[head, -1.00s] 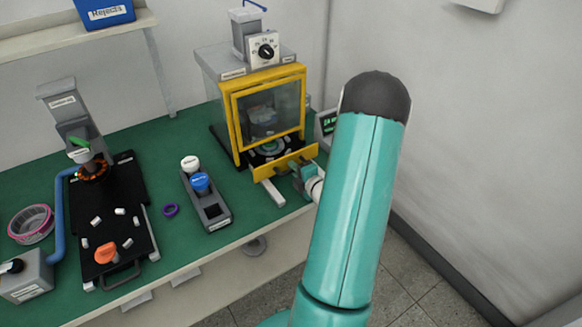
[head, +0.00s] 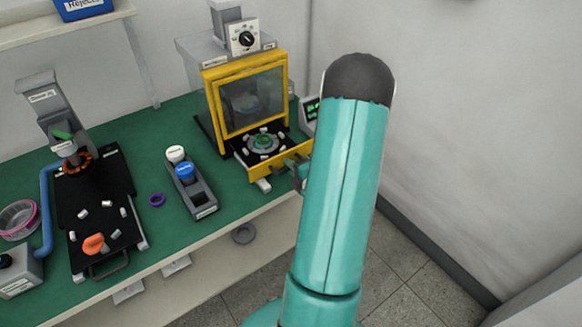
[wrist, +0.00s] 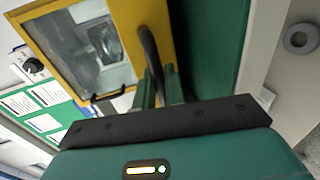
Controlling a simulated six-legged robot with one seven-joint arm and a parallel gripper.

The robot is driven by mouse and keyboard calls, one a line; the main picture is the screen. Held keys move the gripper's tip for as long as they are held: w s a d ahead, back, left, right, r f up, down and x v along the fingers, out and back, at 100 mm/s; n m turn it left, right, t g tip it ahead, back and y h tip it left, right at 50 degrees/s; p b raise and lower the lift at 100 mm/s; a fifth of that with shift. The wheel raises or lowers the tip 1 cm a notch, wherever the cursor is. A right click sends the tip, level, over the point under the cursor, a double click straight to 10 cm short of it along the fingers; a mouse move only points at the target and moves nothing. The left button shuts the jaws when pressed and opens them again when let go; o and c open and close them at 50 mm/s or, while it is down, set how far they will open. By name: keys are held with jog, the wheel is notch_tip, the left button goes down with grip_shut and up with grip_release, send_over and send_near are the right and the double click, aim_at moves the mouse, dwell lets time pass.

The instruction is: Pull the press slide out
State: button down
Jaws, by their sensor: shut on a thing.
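The press (head: 245,95) is a yellow-framed box with a clear window, at the back of the green bench in the head view. Its slide (head: 246,157) is a black plate with a yellow front and sticks out below the window. A round green-and-grey part (head: 263,143) sits on the slide, with small pale pieces around it. In the wrist view my gripper (wrist: 160,88) is shut on the dark curved handle (wrist: 150,50); the exact contact is partly hidden.
Left of the press stand a holder (head: 198,196) with white and blue knobs, a purple ring (head: 157,200), and a black fixture (head: 92,205) with an orange knob. A small display (head: 310,108) stands right of the press. Floor is open beyond the bench's front edge.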

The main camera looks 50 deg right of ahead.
jog(key=c, duration=1.6)
grip_release()
jog(key=shift+w, duration=0.1)
jog(key=v, duration=1.3)
jog(key=shift+s+a+r, duration=0.1)
jog(key=shift+s, duration=0.3)
